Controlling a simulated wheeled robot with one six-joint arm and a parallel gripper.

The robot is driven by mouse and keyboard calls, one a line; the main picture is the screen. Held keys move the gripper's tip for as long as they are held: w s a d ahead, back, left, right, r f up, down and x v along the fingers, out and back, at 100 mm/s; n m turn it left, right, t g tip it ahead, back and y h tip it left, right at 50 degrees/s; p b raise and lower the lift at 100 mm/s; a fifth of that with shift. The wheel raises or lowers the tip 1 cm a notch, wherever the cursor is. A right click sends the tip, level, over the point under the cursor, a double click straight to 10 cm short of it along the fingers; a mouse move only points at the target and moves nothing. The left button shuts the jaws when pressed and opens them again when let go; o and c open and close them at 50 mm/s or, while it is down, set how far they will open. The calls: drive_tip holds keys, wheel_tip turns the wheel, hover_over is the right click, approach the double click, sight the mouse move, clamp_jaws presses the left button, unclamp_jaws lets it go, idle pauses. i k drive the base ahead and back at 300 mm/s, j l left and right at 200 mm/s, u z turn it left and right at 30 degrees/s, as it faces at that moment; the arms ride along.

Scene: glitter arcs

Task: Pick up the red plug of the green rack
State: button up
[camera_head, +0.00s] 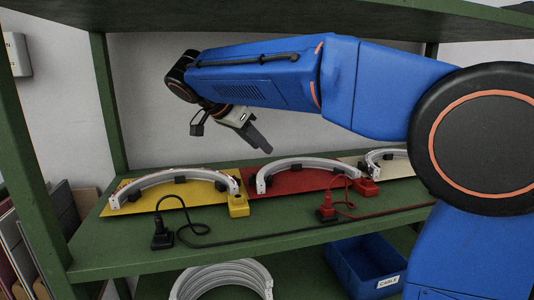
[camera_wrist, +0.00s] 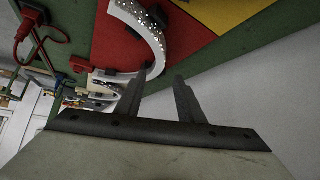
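The red plug (camera_head: 327,214) stands on the green rack's shelf (camera_head: 280,225), near its front edge.
A black plug (camera_head: 162,238) with a black cable stands at the left front. White glittering arcs (camera_head: 295,164) sit on yellow (camera_head: 150,203), red and cream boards behind the plugs. A blue bin (camera_head: 365,268) and white rings (camera_head: 222,280) are below. Green posts and an upper shelf (camera_head: 250,12) frame the space.

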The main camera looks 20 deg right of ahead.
sight(328, 198)
drive_tip(key=k, duration=1)
